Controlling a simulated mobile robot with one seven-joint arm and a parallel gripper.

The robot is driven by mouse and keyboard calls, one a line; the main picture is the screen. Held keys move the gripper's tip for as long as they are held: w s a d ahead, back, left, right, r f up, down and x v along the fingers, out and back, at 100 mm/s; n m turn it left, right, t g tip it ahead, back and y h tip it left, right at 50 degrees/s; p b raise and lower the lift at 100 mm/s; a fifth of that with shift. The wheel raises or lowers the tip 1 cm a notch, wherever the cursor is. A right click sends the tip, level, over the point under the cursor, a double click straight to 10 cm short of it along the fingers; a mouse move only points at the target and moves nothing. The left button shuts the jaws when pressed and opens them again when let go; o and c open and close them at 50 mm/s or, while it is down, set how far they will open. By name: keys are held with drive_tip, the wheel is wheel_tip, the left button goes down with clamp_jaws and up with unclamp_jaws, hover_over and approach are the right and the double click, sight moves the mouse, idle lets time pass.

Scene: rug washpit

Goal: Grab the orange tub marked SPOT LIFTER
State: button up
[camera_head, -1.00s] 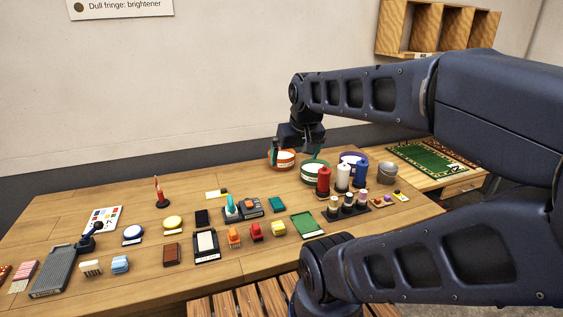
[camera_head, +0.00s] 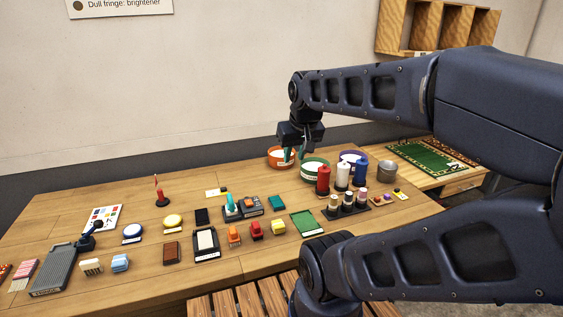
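The orange tub (camera_head: 272,160) stands at the back of the wooden table, a round open tub with a pale inside. Its marking is too small to read. My gripper (camera_head: 295,155) points down at the tub's right side. One teal-tipped finger overlaps the tub's opening and the other is near its right edge, with a narrow gap between them. The fingers hide part of the rim, so I cannot tell whether they grip it.
A green tub (camera_head: 314,172) stands close to the right, with a purple-blue tub (camera_head: 352,156) behind. Red (camera_head: 323,181), white (camera_head: 343,176) and blue (camera_head: 360,172) spools stand in front. The table left of the orange tub is clear.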

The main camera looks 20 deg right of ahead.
drive_tip(key=w+d+r+m, duration=0.1)
drive_tip(key=w+d, duration=0.1)
drive_tip(key=w, duration=0.6)
drive_tip(key=w+d+r+m, duration=0.1)
drive_tip(key=w+d, duration=0.1)
drive_tip(key=w, duration=0.6)
drive_tip(key=m+h, duration=0.2)
drive_tip(key=m, duration=0.3)
hover_over(294, 156)
drive_tip(key=s+a, duration=0.8)
drive_tip(key=s, duration=0.5)
wheel_tip(294, 156, down, 13)
drive_tip(key=shift+m+g, duration=0.3)
drive_tip(key=shift+m, duration=0.3)
drive_tip(key=shift+w+d+r+x, duration=0.4)
drive_tip(key=shift+w+d+x, duration=0.3)
drive_tip(key=shift+x, duration=3.6)
drive_tip(key=shift+w+d+r+x, duration=0.5)
drive_tip(key=shift+w+x, duration=0.35)
drive_tip(key=shift+x, duration=3.45)
drive_tip(key=shift+w+d+r+x, duration=0.3)
drive_tip(key=shift+w+d+x, duration=0.45)
drive_tip(key=shift+x, duration=3.6)
drive_tip(key=shift+a+r, duration=0.1)
clamp_jaws()
drive_tip(key=shift+w, duration=0.1)
